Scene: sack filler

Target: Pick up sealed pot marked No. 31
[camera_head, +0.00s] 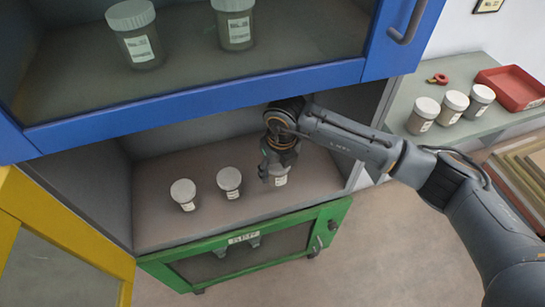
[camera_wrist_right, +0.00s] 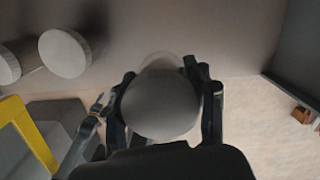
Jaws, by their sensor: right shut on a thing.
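A lidded pot (camera_head: 280,179) with a white label stands on the middle shelf of the cabinet, at the right end of a row. Its number cannot be read. My right gripper (camera_head: 276,170) is shut on this pot from above and hides most of it. In the right wrist view the round pale lid of the pot (camera_wrist_right: 160,103) sits between the two fingers of my right gripper (camera_wrist_right: 163,100). Two similar pots, one at the left (camera_head: 184,194) and one in the middle (camera_head: 229,182), stand apart to its left. My left gripper is not in view.
A blue-framed upper door (camera_head: 200,104) lies above the shelf (camera_head: 160,222), with two pots behind it. A green-framed door (camera_head: 243,240) is below and a yellow door (camera_head: 60,235) at left. Three pots and a red tray (camera_head: 512,88) stand on the right-hand counter (camera_head: 412,88).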

